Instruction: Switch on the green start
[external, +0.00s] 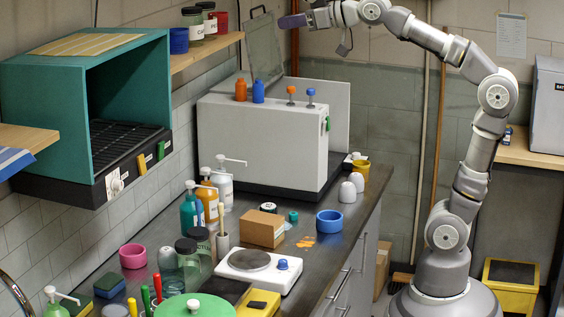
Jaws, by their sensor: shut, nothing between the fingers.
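A small green switch (327,124) sits on the right end face of the large white machine (250,140) at the back of the bench. Another green switch (161,150) is on the black front strip of the teal hood (120,55), beside a yellow one (141,164). No labels are readable, and I cannot tell whether either green switch is on. My gripper (284,22) is high above the white machine, near its raised clear lid, apart from both green switches. It is shut and empty, pointing left.
Orange and blue bottles (258,91) and two small knobs (291,92) stand on top of the white machine. A cardboard box (263,229), blue ring (329,221), hotplate (258,268) and several bottles crowd the bench. A shelf (206,51) with jars is at the upper left.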

